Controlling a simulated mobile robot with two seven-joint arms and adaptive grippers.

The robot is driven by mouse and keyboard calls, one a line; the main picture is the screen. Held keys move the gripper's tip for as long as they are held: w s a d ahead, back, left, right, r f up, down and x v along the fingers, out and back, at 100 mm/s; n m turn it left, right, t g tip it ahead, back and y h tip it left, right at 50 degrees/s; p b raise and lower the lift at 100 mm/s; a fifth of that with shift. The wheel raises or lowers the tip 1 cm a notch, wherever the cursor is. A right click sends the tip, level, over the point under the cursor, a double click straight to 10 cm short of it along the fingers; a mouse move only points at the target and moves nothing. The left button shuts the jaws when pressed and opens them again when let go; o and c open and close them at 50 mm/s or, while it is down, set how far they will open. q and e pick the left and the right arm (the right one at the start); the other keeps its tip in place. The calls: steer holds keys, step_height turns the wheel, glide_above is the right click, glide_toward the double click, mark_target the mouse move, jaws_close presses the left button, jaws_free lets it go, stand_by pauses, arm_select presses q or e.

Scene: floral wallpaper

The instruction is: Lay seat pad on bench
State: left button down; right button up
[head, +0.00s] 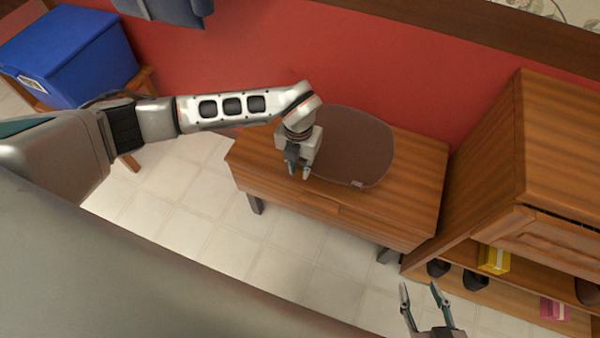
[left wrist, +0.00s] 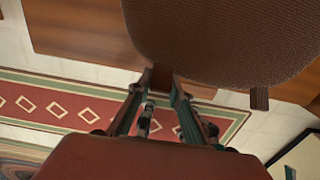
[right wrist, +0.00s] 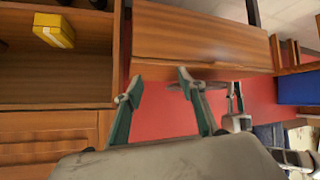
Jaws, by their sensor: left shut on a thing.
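The brown, rounded seat pad (head: 358,145) is over the bench (head: 415,190), covering the middle and back of its wooden top; I cannot tell whether it touches the wood. My left gripper (head: 305,172) is at the pad's left front edge in the head view. In the left wrist view my left gripper (left wrist: 162,82) is shut on a small brown tab at the rim of the seat pad (left wrist: 225,35). A second tab shows farther along the rim. My right gripper (head: 422,288) is open and empty, in front of the bench's right end; its spread fingers show in the right wrist view (right wrist: 158,82).
A wooden cabinet (head: 545,150) stands right of the bench, with a yellow box (head: 494,258) and dark items on its lower shelf. A blue bin (head: 70,60) sits on a wooden stand at the left. Tiled floor (head: 200,220) in front of the bench is clear.

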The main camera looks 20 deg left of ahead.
mark_target(299, 181)
arm_select(q)
step_height(299, 181, down, 4)
steer(key=shift+s+r+b, duration=0.1)
steer(key=shift+s+b, duration=0.05)
steer(key=shift+b, duration=0.3)
steer(key=shift+r, duration=0.15)
arm_select(e)
steer(key=shift+w+a+r, duration=0.15)
steer(key=shift+a+r, duration=0.05)
steer(key=shift+r, duration=0.05)
arm_select(q)
steer(key=c, duration=1.9)
jaws_free()
steer(key=shift+f, duration=0.2)
steer(key=shift+o, duration=0.3)
arm_select(e)
steer(key=shift+f, duration=0.15)
